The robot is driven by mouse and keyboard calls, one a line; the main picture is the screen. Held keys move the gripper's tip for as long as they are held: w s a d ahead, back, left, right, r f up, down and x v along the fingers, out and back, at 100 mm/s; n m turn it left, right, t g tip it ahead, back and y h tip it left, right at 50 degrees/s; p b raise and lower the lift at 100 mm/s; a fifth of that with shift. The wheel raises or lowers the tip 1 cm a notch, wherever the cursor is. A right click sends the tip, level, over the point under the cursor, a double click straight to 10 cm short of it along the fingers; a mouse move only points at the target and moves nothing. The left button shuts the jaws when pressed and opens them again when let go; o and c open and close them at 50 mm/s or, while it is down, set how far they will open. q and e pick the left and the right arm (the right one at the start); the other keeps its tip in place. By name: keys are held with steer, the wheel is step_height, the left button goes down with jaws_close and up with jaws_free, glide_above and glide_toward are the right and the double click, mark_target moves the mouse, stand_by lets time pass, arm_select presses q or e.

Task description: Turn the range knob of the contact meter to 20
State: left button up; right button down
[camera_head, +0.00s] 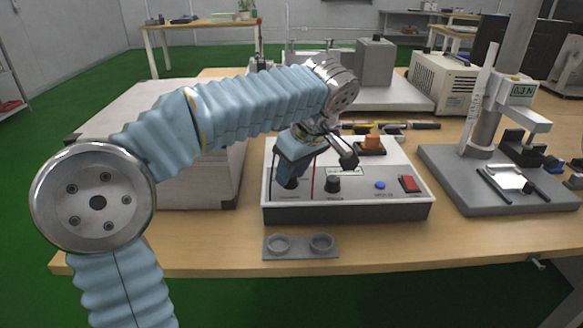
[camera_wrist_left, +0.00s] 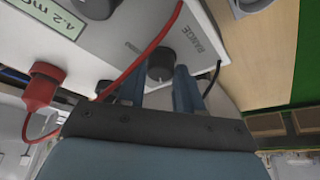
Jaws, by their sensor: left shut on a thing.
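The contact meter (camera_head: 300,209) is a white box with a sloped front panel near the table's front edge. Its panel has a small display (camera_head: 345,171), which reads about 4.2 in the left wrist view (camera_wrist_left: 62,16). The range knob (camera_wrist_left: 160,65) is black and round, beside the printed word RANGE. My left gripper (camera_head: 289,181) comes down over the panel's left end. In the left wrist view its fingers (camera_wrist_left: 160,82) stand on either side of the range knob, shut on it. The knob's pointer and the scale figures cannot be read. My right gripper is not in view.
A second black knob (camera_head: 333,185), a blue button (camera_head: 380,185) and a red switch (camera_head: 409,184) are on the panel. A red plug (camera_wrist_left: 42,88) and its cable run close to the fingers. A grey two-cup holder (camera_head: 300,254) lies in front. A force stand (camera_head: 470,190) stands right.

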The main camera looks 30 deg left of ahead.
arm_select(q)
steer(key=shift+n, duration=0.6)
steer(key=o, duration=1)
steer(key=v, duration=1.3)
steer(key=shift+w+d+r, duration=0.2)
steer(key=shift+r, duration=0.15)
